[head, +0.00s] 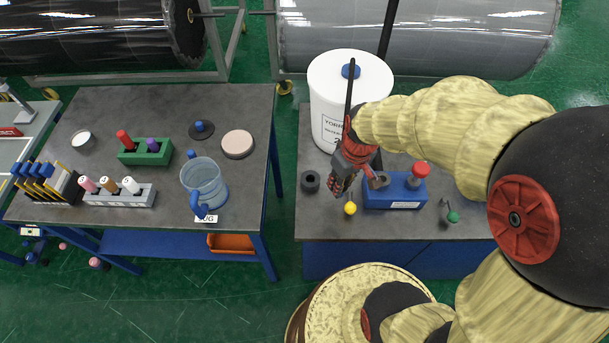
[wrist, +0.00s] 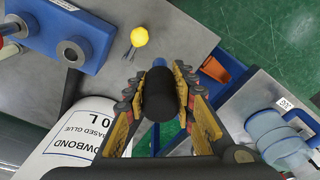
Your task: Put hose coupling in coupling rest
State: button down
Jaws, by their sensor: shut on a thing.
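My gripper (head: 346,172) is over the right bench, in front of the white drum and just left of the coupling rest. In the wrist view my gripper (wrist: 158,95) is shut on a black cylinder with a blue end, the hose coupling (wrist: 160,96). In the head view the jaws mostly hide the coupling. The coupling rest appears to be the blue block (head: 398,202) with a grey ringed socket (head: 378,181) on its left part and a red-topped piece on its right. In the wrist view the blue block (wrist: 95,30) is at upper left, apart from the coupling.
The white glue drum (head: 325,115) stands behind my gripper. A yellow ball (head: 350,208), a black ring (head: 310,181) and a green knob (head: 452,217) sit near the block. The left bench (head: 240,105) holds a jug (head: 207,182) and several racks. A gap separates the benches.

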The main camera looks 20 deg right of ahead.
jog(key=w+a+f, duration=0.1)
jog(key=w+f, duration=0.2)
jog(key=w, duration=0.1)
jog(key=w+a+f+b, duration=0.1)
jog(key=w+a+f, duration=0.1)
jog(key=w+f, duration=0.2)
jog(key=w+a+f+b, duration=0.1)
jog(key=w+f, duration=0.2)
jog(key=w, duration=0.2)
jog(key=shift+w+a+f, duration=0.15)
jog(key=shift+w+a, duration=0.05)
jog(key=shift+w, duration=0.2)
jog(key=shift+f+b, duration=0.55)
jog(key=shift+f, duration=0.75)
jog(key=shift+f, duration=0.1)
jog(key=shift+f, duration=0.1)
jog(key=c, duration=1.5)
grip_release()
